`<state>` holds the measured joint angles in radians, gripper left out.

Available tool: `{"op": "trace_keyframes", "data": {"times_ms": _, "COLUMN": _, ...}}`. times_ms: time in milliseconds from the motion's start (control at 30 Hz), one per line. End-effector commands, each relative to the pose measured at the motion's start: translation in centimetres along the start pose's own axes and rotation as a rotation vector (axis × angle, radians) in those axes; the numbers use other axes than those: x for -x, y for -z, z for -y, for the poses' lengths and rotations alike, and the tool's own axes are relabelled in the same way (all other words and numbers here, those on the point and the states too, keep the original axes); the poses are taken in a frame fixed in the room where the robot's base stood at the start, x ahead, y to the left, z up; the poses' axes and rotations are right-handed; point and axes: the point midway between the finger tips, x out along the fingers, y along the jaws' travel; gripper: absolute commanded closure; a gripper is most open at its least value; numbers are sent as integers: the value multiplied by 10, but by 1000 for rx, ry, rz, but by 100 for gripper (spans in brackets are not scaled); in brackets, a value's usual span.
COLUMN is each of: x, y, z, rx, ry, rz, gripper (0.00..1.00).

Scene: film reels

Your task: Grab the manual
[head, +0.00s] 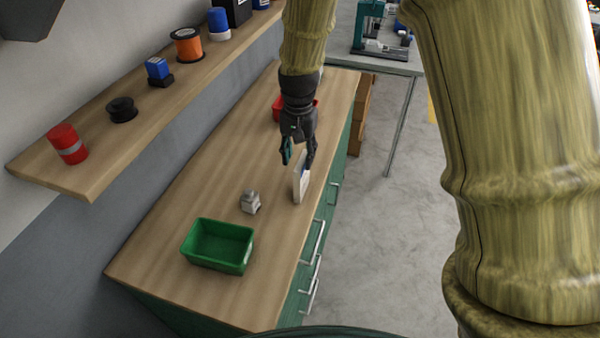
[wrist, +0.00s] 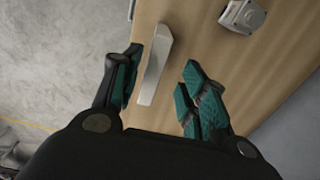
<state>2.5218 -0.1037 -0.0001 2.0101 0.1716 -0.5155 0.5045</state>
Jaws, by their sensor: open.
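The manual (head: 300,178) is a thin, pale, book-like thing with some blue, standing upright on its edge on the wooden worktop near the right edge. In the wrist view the manual (wrist: 155,65) shows as a narrow light-grey strip between the fingers, closer to the left finger. My gripper (head: 299,160) is dark with teal finger pads and is above the manual. In the wrist view my gripper (wrist: 158,90) is open, with a finger on each side of the manual. I cannot tell whether either finger touches it.
A green bin (head: 218,246) and a small grey box (head: 250,202) stand on the worktop (head: 170,225). A red bin (head: 280,107) is behind my gripper. A wall shelf (head: 100,150) at the left holds spools and a red can (head: 67,143). Floor lies right of the drawers.

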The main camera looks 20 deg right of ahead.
Motion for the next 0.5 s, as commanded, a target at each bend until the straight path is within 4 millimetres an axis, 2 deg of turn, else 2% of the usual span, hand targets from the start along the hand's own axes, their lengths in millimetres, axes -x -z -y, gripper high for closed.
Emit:
{"op": "trace_keyframes", "data": {"times_ms": 200, "x": -20, "y": 1, "z": -3, "rx": -4, "ry": 0, "rz": 2, "gripper": 57}}
{"op": "trace_keyframes", "data": {"times_ms": 500, "x": -31, "y": 2, "z": -3, "rx": -3, "ry": -1, "rz": 2, "gripper": 57}}
